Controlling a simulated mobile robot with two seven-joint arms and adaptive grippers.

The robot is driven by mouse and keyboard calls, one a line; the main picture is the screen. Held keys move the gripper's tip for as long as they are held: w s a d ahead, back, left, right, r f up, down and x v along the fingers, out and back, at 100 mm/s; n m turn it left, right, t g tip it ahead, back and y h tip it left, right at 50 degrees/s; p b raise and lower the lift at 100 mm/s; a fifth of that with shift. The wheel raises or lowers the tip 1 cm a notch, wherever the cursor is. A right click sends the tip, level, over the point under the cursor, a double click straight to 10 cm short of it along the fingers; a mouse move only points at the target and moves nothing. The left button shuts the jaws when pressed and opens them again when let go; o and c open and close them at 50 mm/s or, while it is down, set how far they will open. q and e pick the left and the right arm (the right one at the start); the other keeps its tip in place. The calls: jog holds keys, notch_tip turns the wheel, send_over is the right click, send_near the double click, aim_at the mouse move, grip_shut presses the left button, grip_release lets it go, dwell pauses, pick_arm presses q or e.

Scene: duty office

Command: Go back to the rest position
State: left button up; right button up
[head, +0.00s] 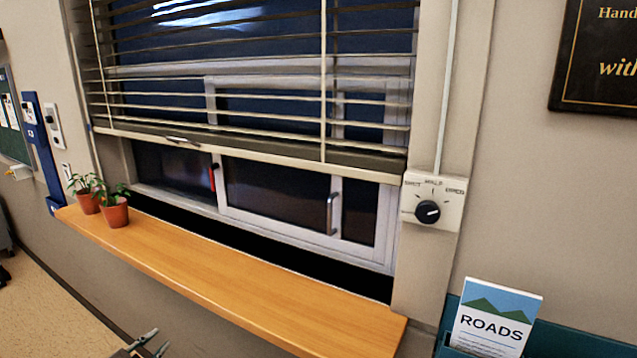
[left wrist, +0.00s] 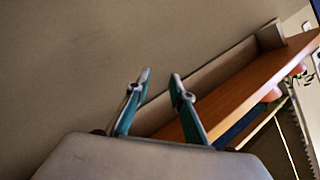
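My left gripper (head: 150,346) shows at the bottom edge of the head view, below the wooden window sill (head: 215,275) and apart from it. In the left wrist view its two teal fingers (left wrist: 160,82) stand apart with nothing between them, so it is open and empty. My right gripper is in neither view.
Two potted plants (head: 115,212) stand at the sill's left end. A blind (head: 250,95) hangs partly down over the window. A dial box (head: 430,207) is on the wall at right. A ROADS leaflet (head: 493,325) stands in a teal holder (head: 560,340). The sill's middle is clear.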

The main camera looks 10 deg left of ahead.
pick_arm(q)
jog(key=s+d+f+n+g+h, duration=0.1)
jog(key=s+d+f, duration=0.3)
jog(key=s+d, duration=0.4)
jog(key=s+d+f+n+g+h, duration=0.1)
jog(key=s+d+f, duration=0.3)
jog(key=s+d, duration=0.4)
jog(key=s+d+f+n+g+h, duration=0.1)
jog(key=s+d+f+h, duration=0.1)
jog(key=s+d+f, duration=0.3)
jog(key=s+d, duration=0.4)
jog(key=d, duration=0.4)
jog(key=shift+n, duration=0.4)
